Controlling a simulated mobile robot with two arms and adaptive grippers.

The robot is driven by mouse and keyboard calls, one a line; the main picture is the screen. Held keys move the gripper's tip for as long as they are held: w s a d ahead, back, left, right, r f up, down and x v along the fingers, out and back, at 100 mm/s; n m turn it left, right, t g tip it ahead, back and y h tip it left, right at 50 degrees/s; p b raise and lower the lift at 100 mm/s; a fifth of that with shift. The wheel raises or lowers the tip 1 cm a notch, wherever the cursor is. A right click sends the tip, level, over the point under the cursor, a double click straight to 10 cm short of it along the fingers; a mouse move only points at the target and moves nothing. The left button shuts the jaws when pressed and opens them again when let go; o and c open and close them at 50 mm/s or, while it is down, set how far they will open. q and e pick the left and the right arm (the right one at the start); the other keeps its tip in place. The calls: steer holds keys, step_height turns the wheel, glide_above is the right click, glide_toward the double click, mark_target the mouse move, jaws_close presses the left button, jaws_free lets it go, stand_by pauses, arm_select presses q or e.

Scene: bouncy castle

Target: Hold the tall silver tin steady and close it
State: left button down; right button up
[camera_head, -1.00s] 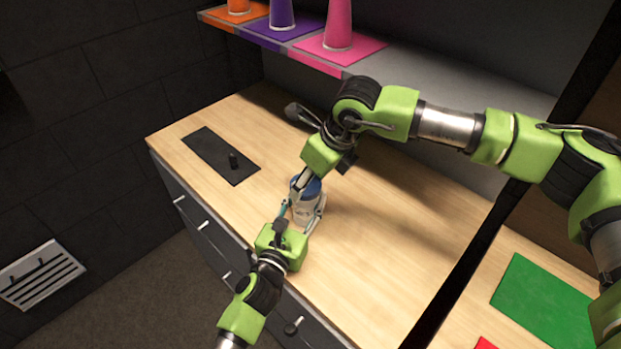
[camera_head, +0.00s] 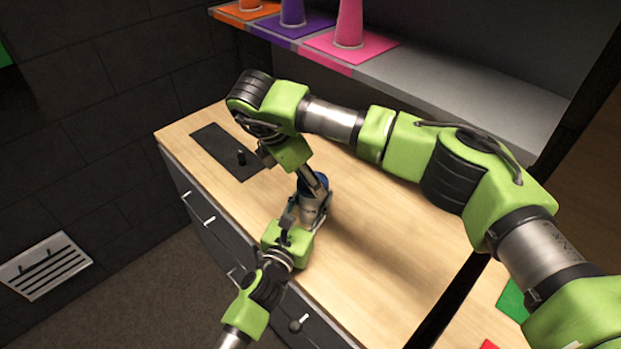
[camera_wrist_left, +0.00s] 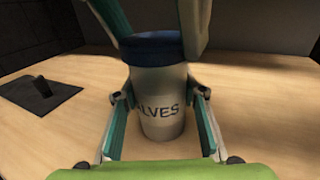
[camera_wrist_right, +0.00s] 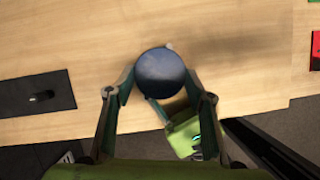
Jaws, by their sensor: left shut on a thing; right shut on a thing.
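The tall silver tin (camera_wrist_left: 163,120), with dark lettering ending in "LVES", stands upright on the wooden counter. It also shows in the head view (camera_head: 309,212). A blue lid (camera_wrist_left: 155,47) sits on its top, and the right wrist view shows it from above (camera_wrist_right: 160,72). I cannot tell whether it is fully seated. My left gripper (camera_wrist_left: 160,97) is shut on the tin's body, one finger on each side. My right gripper (camera_wrist_right: 159,80) is shut on the lid from above, and its fingers partly hide the lid in the head view.
A black plate with a small knob (camera_head: 213,143) lies on the counter at the left. A shelf (camera_head: 455,95) with orange, purple and pink cones runs along the back. Green (camera_head: 511,300) and red pads lie at the lower right. The counter right of the tin is clear.

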arm_select(q)
steer(key=shift+d, duration=0.1)
arm_select(e)
steer(key=o, duration=0.8)
steer(key=shift+w+d, duration=0.1)
steer(key=shift+d, duration=0.05)
steer(key=v, duration=1.2)
steer(key=shift+w, duration=0.1)
arm_select(q)
steer(key=c, duration=1.2)
jaws_free()
